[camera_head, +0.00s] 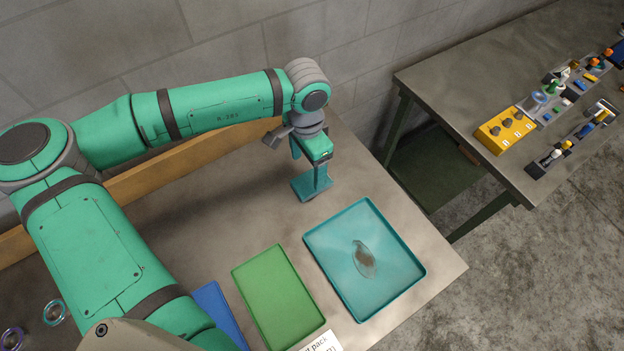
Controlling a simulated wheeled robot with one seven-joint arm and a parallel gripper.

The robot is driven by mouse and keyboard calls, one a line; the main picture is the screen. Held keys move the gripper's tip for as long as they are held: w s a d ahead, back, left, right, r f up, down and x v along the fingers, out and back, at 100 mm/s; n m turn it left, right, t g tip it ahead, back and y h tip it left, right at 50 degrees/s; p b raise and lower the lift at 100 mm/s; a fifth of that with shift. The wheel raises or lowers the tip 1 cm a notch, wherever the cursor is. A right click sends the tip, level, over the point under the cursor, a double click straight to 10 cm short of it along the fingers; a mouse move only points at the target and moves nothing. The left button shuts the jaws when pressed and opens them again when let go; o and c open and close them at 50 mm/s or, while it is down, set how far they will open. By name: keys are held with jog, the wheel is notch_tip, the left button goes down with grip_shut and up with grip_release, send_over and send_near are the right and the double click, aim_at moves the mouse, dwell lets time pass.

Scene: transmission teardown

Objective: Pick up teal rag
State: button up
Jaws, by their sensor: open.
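A small flat teal piece, which looks like the teal rag (303,188), lies on the grey table near the wooden back edge. My gripper (312,176) is directly above it, pointing down, with its fingers close to or at the rag. The fingers are open, but one partly hides the other and part of the rag. I cannot tell whether they touch the rag.
A teal tray (402,241) with a brownish patch or item inside is at the table's right. A green tray (278,298) and a blue tray (217,306) are left of it. Rings (54,312) lie far left. Another bench (445,82) with parts stands right, across a gap.

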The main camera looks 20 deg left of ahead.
aim_at(309, 183)
jog(key=shift+s+d+f, duration=0.1)
jog(key=shift+s+f, duration=0.05)
jog(key=shift+f, duration=0.8)
jog(key=shift+s+d+f, duration=0.1)
jog(key=shift+f, duration=0.9)
jog(key=shift+s+d+f, duration=0.1)
jog(key=shift+s+f, duration=0.05)
jog(key=shift+f, duration=0.8)
jog(key=c, duration=1.1)
